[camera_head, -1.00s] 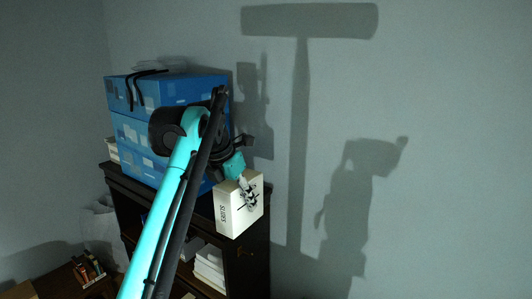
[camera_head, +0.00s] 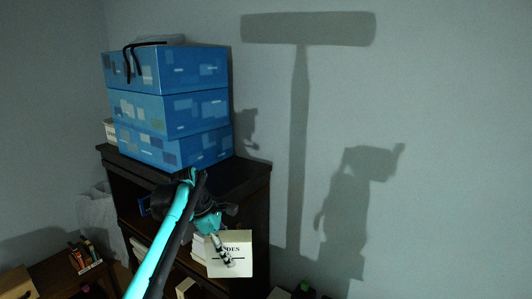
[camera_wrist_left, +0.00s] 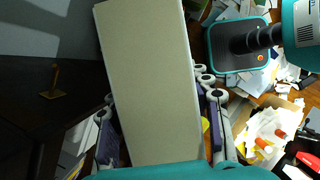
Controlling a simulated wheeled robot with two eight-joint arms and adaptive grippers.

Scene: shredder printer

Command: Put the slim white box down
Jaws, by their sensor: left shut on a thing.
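The slim white box (camera_head: 238,262) has dark lettering on its face. It is held in front of the right side of the dark bookcase, below the level of its top. My left gripper (camera_head: 220,248) is shut on it. In the left wrist view the plain side of the box (camera_wrist_left: 150,75) fills the middle, with the fingers (camera_wrist_left: 162,125) on either side of it. My right gripper is not in view.
The dark bookcase (camera_head: 250,176) carries a stack of blue boxes (camera_head: 168,105); its top is bare at the right end. White items (camera_head: 199,247) sit on a shelf. The left wrist view shows scattered papers and an open carton (camera_wrist_left: 265,128) on the floor.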

